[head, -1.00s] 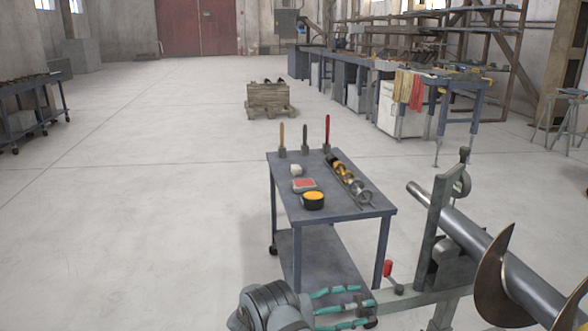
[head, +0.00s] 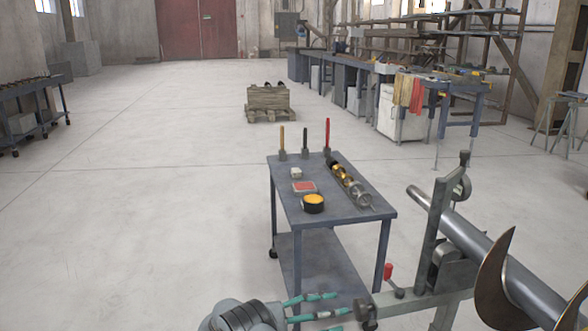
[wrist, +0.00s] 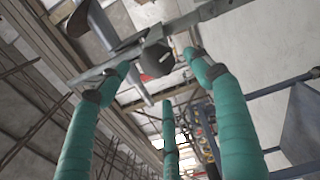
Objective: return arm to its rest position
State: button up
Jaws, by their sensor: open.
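My gripper (head: 338,303) shows at the bottom of the head view, with teal-wrapped fingers spread apart and nothing seen between them. Its grey body is partly cut off by the lower edge. The auger (head: 478,245), a grey shaft with brown-edged flights, lies on the positioner stand (head: 437,215) to the right of my gripper. In the wrist view, the stand's grey bar (wrist: 215,12) and a hexagonal knob (wrist: 157,58) lie beyond the fingers; contact cannot be judged.
A red-knobbed lever (head: 389,273) is close to the fingers. Open floor (head: 120,220) lies left.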

aim_at(355, 309)
jog(key=w+v, duration=0.1)
jog(key=v, duration=0.3)
jog(key=x, duration=0.7)
jog(key=s+x, duration=0.1)
jog(key=x, duration=0.3)
jog(key=shift+s+d, duration=0.1)
jog(key=shift+d, duration=0.1)
jog(key=shift+f+m+b, duration=0.1)
jog(key=shift+m+b, duration=0.3)
jog(key=shift+m, duration=0.2)
jog(key=m+b, duration=0.2)
jog(key=m, duration=0.2)
jog(key=m+b, duration=0.5)
jog(key=shift+m, duration=0.4)
jog(key=m+b, duration=0.3)
jog(key=b, duration=0.1)
jog(key=m+b, duration=0.4)
jog(key=b, duration=0.1)
jog(key=shift+s+b, duration=0.1)
jog(key=shift+b, duration=0.2)
jog(key=m+b, duration=0.2)
jog(key=shift+s+r+b, duration=0.1)
jog(key=shift+r+b, duration=0.15)
jog(key=shift+b, duration=0.15)
jog(key=shift+r+m+b, duration=0.2)
jog(key=shift+m+b, duration=0.2)
jog(key=shift+b, duration=0.05)
